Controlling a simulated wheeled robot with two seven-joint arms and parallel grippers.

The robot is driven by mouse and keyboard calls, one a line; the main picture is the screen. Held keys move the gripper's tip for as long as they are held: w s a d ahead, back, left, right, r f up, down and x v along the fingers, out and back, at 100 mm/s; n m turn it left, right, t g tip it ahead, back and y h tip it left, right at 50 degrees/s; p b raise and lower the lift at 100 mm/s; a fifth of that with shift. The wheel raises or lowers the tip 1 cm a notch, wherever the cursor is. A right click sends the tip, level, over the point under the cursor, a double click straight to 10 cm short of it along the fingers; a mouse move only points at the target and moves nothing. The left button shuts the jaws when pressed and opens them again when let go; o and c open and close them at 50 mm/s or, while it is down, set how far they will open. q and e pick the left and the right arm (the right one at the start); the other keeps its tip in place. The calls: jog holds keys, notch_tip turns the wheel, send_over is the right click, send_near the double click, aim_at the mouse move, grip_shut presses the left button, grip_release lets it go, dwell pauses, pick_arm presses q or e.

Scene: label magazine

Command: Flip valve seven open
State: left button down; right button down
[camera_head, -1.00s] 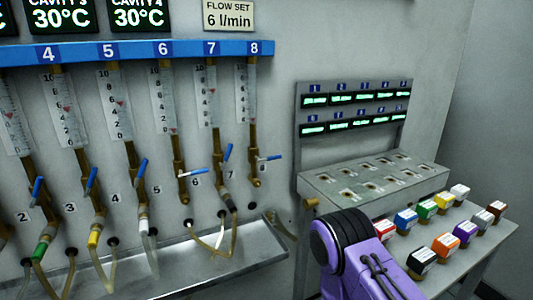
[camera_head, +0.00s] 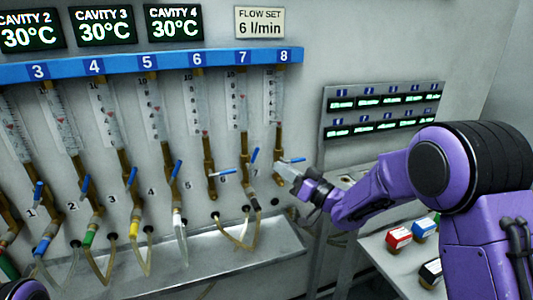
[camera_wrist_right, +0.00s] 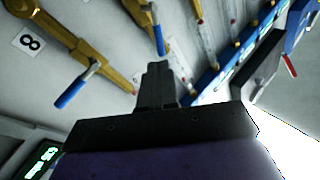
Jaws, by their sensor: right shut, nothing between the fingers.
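Valve seven's blue lever (camera_head: 254,156) points up, roughly along its brass pipe below flow tube 7. It also shows in the right wrist view (camera_wrist_right: 158,40), just beyond the fingertips. Valve eight's blue lever (camera_head: 291,159) sticks out sideways; in the right wrist view (camera_wrist_right: 72,90) it is left of the fingers, near the label 8. My right gripper (camera_head: 284,172) is shut and empty, its tip close to valve eight's pipe in the head view. It also shows in the right wrist view (camera_wrist_right: 157,72); contact with a lever is not clear. My left gripper is out of view.
A blue numbered rail (camera_head: 180,62) runs above the tubes. Valve six's lever (camera_head: 222,171) is horizontal. A metal trough (camera_head: 200,262) lies below with hoses. A display panel (camera_head: 385,112) and a table with coloured blocks (camera_head: 398,237) are at the right.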

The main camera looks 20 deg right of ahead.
aim_at(255, 155)
jog(key=p+x, duration=0.2)
jog(key=x, duration=0.4)
jog(key=shift+w, duration=0.1)
jog(key=n+g+p, duration=0.1)
jog(key=a+r+n, duration=0.1)
jog(key=n, duration=0.1)
jog(key=a+n+g+h+p, duration=0.1)
jog(key=shift+r+n+g+p, duration=0.2)
jog(key=shift+n+g+p, duration=0.1)
jog(key=shift+p, duration=0.05)
